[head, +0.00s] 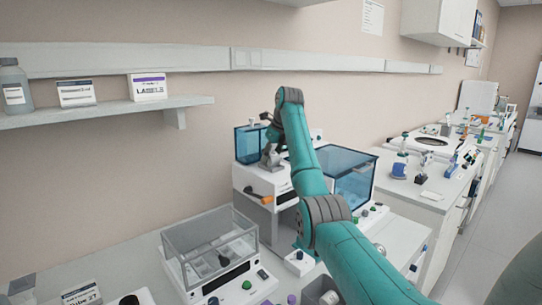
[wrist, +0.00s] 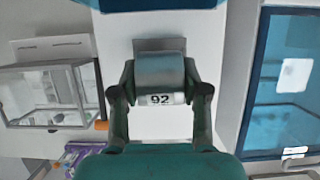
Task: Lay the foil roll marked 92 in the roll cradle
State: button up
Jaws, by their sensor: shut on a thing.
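The foil roll marked 92 (wrist: 160,72) is a grey cylinder with a white label band, seen in the wrist view. My gripper (wrist: 160,94) is shut on it, one finger at each end. In the head view my gripper (head: 270,158) is at the far end of my teal arm, just above the white machine with an orange handle. The roll is too small to make out there. In the wrist view a grey block (wrist: 160,44) shows just beyond the roll; I cannot tell whether it is the roll cradle. The cradle is not clearly seen in either view.
Blue-tinted clear boxes stand left (head: 248,143) and right (head: 348,176) of my gripper in the head view. A clear-lidded balance (head: 212,245) is nearer, at the front left. A shelf (head: 95,115) with a bottle and boxes runs along the wall.

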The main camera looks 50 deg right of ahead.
jog(key=o, duration=1.2)
jog(key=shift+o, duration=0.2)
jog(key=shift+r, duration=0.1)
jog(key=v, duration=0.7)
jog(key=shift+s+r, duration=0.1)
jog(key=shift+r, duration=0.05)
jog(key=shift+a, duration=0.1)
